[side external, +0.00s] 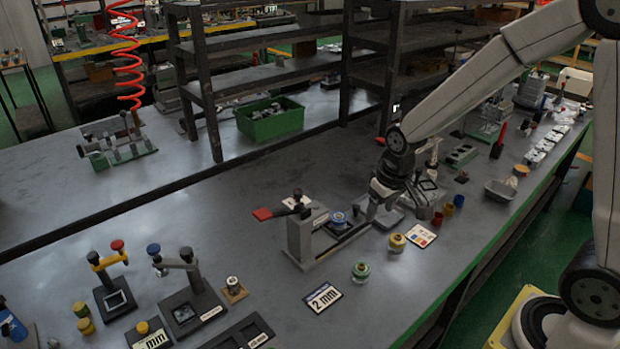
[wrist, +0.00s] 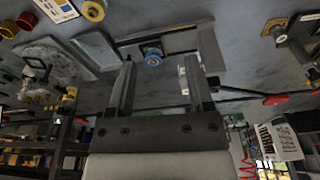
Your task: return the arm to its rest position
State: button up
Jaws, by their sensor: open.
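My arm reaches in from the right in the side external view. My gripper (side external: 372,208) is low over the bench, just right of a grey clamp fixture (side external: 300,238) with a red-ended lever. In the wrist view my gripper (wrist: 158,66) has its two fingers apart, with nothing between them. A blue-topped valve block (side external: 338,218) sits in the fixture. It also shows in the wrist view (wrist: 153,58), beyond the fingertips. I cannot tell whether a finger touches the fixture.
Lever stations (side external: 185,300) are at the front left. A green bin (side external: 270,118) and dark shelves are behind. Open bench lies left of the fixture.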

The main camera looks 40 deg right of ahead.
jog(key=s+a+n, duration=0.1)
jog(key=s+a, duration=0.1)
jog(key=s, duration=0.6)
jog(key=shift+s+a+t, duration=0.3)
jog(key=shift+s+a, duration=0.1)
dwell(1.0)
